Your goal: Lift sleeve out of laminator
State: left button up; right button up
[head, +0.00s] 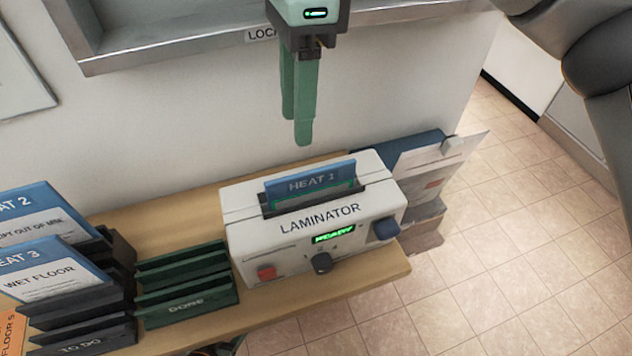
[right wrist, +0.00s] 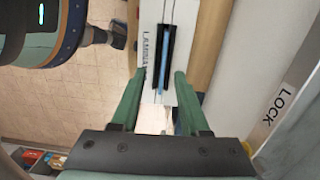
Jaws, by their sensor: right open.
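The white laminator (head: 240,235) stands on a wooden shelf, its display reading READY. A blue sleeve labelled HEAT 1 (head: 310,182) stands upright in its top slot with only its upper part showing. In the right wrist view the sleeve (right wrist: 163,62) is a thin blue strip in the dark slot of the laminator (right wrist: 148,55). My right gripper (head: 298,132) is open and empty, pointing down above and apart from the sleeve. In the right wrist view its fingers (right wrist: 160,75) are spread, one to each side of the slot's line. My left gripper is not seen.
A dark TO DO rack (head: 82,343) with HEAT 2 and HEAT 3 sleeves stands at the left. A green DONE rack (head: 186,308) beside the laminator looks empty. Papers (head: 430,160) hang at the shelf's right end. A metal ledge (head: 160,48) runs along the wall.

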aim_at(312, 171)
jog(key=shift+t+h, duration=0.3)
jog(key=f, duration=0.4)
jog(key=d+f, duration=0.1)
jog(key=f, duration=0.1)
jog(key=shift+w+f, duration=0.25)
jog(key=shift+w, duration=0.15)
jog(key=f, duration=0.5)
jog(key=shift+d+p, duration=0.2)
jog(key=shift+p, duration=0.15)
grip_shut()
dwell(0.5)
